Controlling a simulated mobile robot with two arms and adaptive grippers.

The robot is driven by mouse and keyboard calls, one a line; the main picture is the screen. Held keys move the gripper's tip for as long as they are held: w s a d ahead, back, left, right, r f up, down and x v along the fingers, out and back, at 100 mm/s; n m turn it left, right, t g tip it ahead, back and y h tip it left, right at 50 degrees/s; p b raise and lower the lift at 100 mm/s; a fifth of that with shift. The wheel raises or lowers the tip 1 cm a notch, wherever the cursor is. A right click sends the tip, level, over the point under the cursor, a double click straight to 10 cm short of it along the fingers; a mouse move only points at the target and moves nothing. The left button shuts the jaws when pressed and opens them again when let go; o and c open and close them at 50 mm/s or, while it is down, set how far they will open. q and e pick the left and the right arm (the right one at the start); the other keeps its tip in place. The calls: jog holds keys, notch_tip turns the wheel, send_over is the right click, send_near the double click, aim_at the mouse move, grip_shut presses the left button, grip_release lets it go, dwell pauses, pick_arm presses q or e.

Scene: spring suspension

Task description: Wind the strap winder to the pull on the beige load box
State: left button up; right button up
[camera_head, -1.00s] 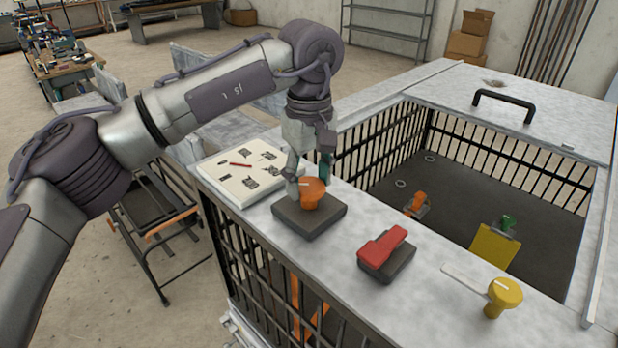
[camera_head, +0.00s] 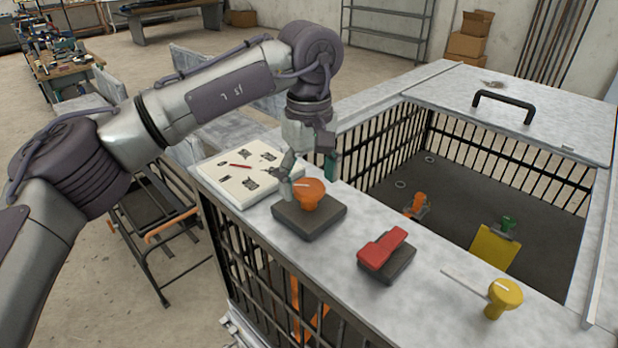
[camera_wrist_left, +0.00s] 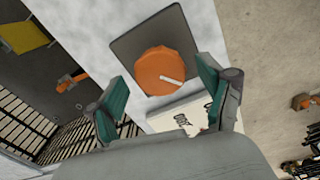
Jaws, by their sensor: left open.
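An orange round knob (camera_head: 309,194) with a white line on top, which looks like the strap winder, stands on a dark square base (camera_head: 312,222) on the bench top. The wrist view also shows the knob (camera_wrist_left: 160,72) on its dark plate (camera_wrist_left: 190,42). A flat beige box (camera_head: 232,188) with dark printed marks and a small red bar lies behind and left of it, partly shown in the wrist view (camera_wrist_left: 178,118). My left gripper (camera_head: 308,178) is open over the knob, fingers spread on either side, with visible gaps in the wrist view (camera_wrist_left: 160,89). My right gripper is out of view.
A red lever on a dark block (camera_head: 388,252) and a yellow knob (camera_head: 503,294) with a thin pale strip stand to the right. Behind is a barred well with an orange piece (camera_head: 418,202) and a yellow plate (camera_head: 493,247). A black handle (camera_head: 504,103) tops the far lid.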

aim_at(309, 185)
pick_arm(q)
notch_tip(309, 185, up, 12)
dwell(0.5)
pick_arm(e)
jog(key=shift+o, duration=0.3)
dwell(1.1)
